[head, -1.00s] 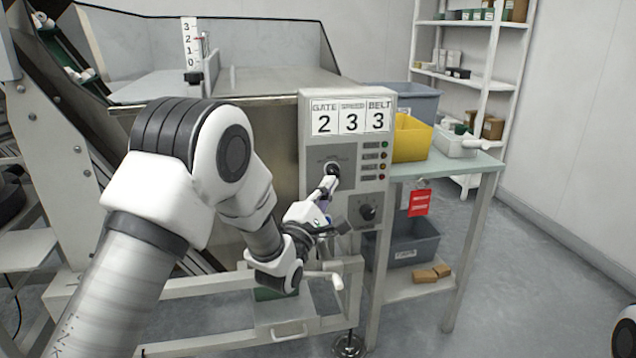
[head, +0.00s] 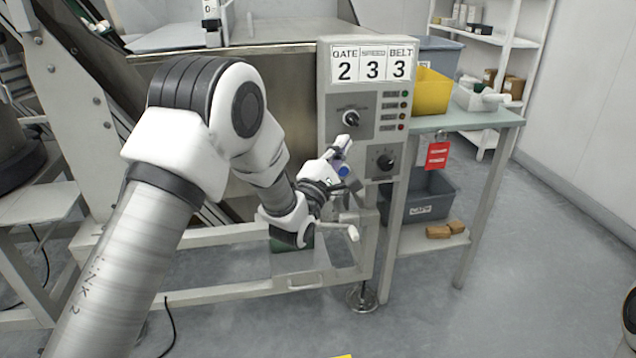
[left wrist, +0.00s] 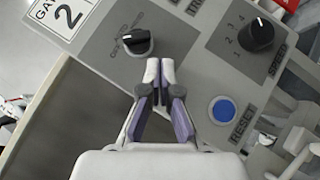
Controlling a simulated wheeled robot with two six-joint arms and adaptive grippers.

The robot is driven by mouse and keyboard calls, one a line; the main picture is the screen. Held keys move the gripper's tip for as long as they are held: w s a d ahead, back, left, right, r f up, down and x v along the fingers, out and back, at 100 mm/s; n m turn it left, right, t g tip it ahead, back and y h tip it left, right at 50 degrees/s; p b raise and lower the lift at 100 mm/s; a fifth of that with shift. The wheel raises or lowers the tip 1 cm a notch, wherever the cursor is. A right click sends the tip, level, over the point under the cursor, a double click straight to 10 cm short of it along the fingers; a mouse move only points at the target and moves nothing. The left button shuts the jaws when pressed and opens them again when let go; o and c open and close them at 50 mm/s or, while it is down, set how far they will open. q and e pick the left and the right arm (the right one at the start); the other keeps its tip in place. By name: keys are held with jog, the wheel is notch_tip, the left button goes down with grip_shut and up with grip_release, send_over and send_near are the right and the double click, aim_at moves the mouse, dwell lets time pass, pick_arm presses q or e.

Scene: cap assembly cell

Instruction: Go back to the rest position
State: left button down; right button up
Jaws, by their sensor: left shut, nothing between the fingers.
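My left gripper (head: 343,143) is shut and empty in front of the grey control panel (head: 330,95). In the left wrist view its closed fingertips (left wrist: 159,70) stand just below the upper black selector knob (left wrist: 137,42), apart from it. The same knob (head: 351,119) shows clear of the fingers in the head view. The speed knob (left wrist: 256,34) and the blue reset button (left wrist: 222,110) lie to the right of the fingers in the left wrist view. The panel's cards read gate 2, speed 3, belt 3. My right gripper is not in view.
A green-topped table (head: 470,120) with a yellow bin (head: 432,92) stands right of the panel. A grey bin (head: 420,197) sits on its lower shelf. A white lever (head: 353,233) sticks out below the panel. The floor (head: 540,270) at the right is clear.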

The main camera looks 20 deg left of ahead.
pick_arm(q)
jog(key=w+f+p+v, duration=0.1)
jog(key=p+v, duration=0.1)
jog(key=v, duration=0.9)
jog(key=s+f+m+g+y, duration=0.1)
jog(key=s+f+g, duration=0.35)
jog(key=f, duration=0.55)
jog(key=s+f+m+g, duration=0.25)
jog(key=s+f, duration=0.25)
jog(key=f, duration=0.5)
jog(key=s+f+m+g+y, duration=0.1)
jog(key=s+f+g, duration=0.3)
jog(key=f, duration=0.5)
jog(key=s+f+m+g, duration=0.55)
jog(key=s+f, duration=0.25)
jog(key=s, duration=0.4)
jog(key=s+a+f+m+g, duration=0.1)
jog(key=s+m+g, duration=0.5)
jog(key=s+m, duration=0.5)
notch_tip(320, 180, up, 31)
jog(key=p, duration=3.2)
jog(key=shift+s+r+y, duration=0.25)
jog(key=shift+s+y, duration=0.05)
jog(key=shift+y, duration=0.1)
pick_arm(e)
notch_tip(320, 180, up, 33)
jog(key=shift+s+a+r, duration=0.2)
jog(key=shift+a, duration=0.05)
pick_arm(q)
jog(key=shift+s, duration=0.15)
